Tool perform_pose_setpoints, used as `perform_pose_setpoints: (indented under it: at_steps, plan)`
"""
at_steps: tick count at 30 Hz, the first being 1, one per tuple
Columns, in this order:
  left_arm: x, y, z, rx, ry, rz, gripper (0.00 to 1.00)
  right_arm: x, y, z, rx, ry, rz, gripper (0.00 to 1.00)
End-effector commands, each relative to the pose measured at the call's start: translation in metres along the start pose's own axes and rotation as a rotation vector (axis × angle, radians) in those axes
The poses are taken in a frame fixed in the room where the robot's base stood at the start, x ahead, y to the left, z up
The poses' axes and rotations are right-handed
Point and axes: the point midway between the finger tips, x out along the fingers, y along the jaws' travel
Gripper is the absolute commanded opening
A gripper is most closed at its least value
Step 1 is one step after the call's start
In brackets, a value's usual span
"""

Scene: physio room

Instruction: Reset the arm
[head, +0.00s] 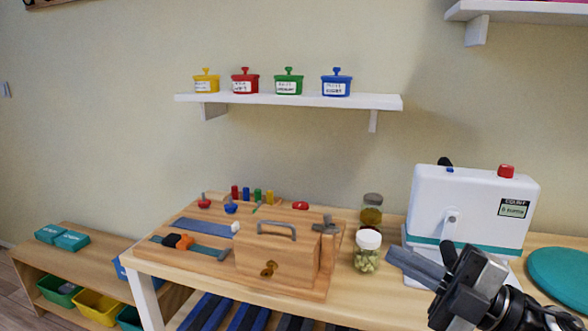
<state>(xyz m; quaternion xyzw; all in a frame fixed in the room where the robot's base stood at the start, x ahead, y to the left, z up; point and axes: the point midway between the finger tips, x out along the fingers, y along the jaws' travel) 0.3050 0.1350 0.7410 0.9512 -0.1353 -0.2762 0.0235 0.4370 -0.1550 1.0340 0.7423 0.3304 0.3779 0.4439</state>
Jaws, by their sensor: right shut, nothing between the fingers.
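My right gripper (398,260) comes in at the bottom right. Its grey fingers are together with nothing held. They point left over the table, just in front of a white machine (428,198). The machine has a red button (506,171), a small count display (515,208) and a grey pivot with a short lever (452,216) on its front. My gripper hides part of the machine's base; I cannot tell whether they touch. My left gripper is not in view.
The wooden table (350,301) holds a wooden board with a latched box (262,259), pegs and fittings, two jars (366,259) (372,199) and a teal disc (562,275). A wall shelf (300,101) with colored pots hangs above. A low unit with bins (97,304) stands left.

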Motion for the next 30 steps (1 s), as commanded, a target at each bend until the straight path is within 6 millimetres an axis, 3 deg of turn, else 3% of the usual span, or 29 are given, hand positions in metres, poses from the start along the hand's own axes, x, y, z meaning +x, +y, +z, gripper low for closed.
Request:
perform_pose_setpoints:
  at_steps: [3, 7, 12, 15, 20, 30]
  plan:
    - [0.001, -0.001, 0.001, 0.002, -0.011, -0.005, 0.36, -0.024, -0.057, 0.028, 0.392, -0.301, 0.246, 0.00]
    - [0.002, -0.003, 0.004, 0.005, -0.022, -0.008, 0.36, -0.067, -0.143, 0.043, 0.754, -0.664, 0.335, 0.00]
    - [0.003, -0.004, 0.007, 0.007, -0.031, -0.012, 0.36, -0.110, -0.241, 0.017, 1.093, -0.988, 0.294, 0.00]
    - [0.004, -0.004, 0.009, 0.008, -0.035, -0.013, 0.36, -0.124, -0.277, -0.004, 1.222, -1.097, 0.252, 0.00]
    - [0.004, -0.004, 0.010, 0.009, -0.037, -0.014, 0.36, -0.133, -0.302, -0.023, 1.319, -1.171, 0.213, 0.00]
    - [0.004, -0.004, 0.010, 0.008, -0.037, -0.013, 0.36, -0.134, -0.304, -0.024, 1.327, -1.176, 0.209, 0.00]
